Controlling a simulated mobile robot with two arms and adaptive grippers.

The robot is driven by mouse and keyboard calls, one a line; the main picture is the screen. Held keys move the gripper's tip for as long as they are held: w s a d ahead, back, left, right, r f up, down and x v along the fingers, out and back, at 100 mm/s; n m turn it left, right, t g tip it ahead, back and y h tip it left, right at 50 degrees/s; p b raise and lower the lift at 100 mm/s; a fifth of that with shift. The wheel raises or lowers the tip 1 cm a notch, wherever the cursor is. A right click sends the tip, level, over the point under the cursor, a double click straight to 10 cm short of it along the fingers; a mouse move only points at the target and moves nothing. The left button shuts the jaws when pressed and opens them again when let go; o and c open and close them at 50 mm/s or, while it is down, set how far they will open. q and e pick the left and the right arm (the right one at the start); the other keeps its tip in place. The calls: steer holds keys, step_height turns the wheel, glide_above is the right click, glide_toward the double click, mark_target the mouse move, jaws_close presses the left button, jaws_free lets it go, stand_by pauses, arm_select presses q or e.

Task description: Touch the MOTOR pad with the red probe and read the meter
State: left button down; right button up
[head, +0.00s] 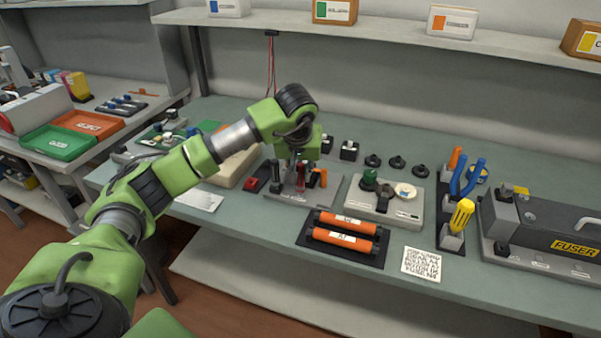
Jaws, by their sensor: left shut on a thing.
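My left gripper (297,160) points down over a grey fixture plate (322,192) near the middle of the bench. It is shut on a slim red item (300,180), which looks like the red probe. The probe's tip is small and partly hidden, so I cannot tell whether it touches anything. I cannot make out a pad marked MOTOR or a meter reading; my arm covers part of the bench. My right gripper is not in view.
Two orange rollers (345,222) lie in a black tray in front.

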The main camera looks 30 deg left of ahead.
arm_select(q)
steer(key=shift+f, duration=0.15)
stand_by(0.3)
steer(key=shift+r, duration=0.25)
steer(key=shift+r+p, duration=2.75)
steer(key=shift+r, duration=0.6)
steer(key=shift+d, duration=0.1)
steer(key=s+d+r+m+h, duration=0.1)
steer(key=s+d+m, duration=0.4)
steer(key=s+d, duration=1)
steer(key=d+h, duration=0.1)
steer(key=d, duration=0.2)
steer(key=shift+s+d+r+m+t, duration=0.2)
steer(key=shift+r+m+t, duration=0.05)
steer(key=shift+m+t, duration=0.05)
